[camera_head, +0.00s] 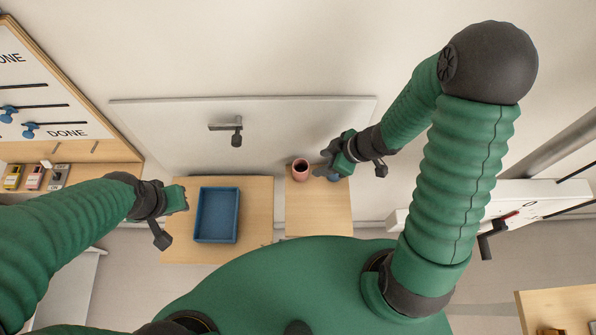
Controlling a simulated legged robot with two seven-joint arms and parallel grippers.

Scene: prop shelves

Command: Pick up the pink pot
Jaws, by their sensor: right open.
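The pink pot (300,172) stands upright near the back left corner of a small wooden surface (320,215), with its dark opening facing up. My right gripper (324,164) is open, just to the right of the pot and close to its side. I cannot tell whether it touches the pot. My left gripper (180,199) is over the left part of another wooden surface, beside a blue tray. I cannot tell from its small fingers whether it is open or shut.
The empty blue tray (198,230) lies on the left wooden surface (258,228). A small blue thing (334,178) is partly hidden under my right gripper. A pale panel (170,140) with a dark handle (237,137) stands behind. The front of the pot's surface is clear.

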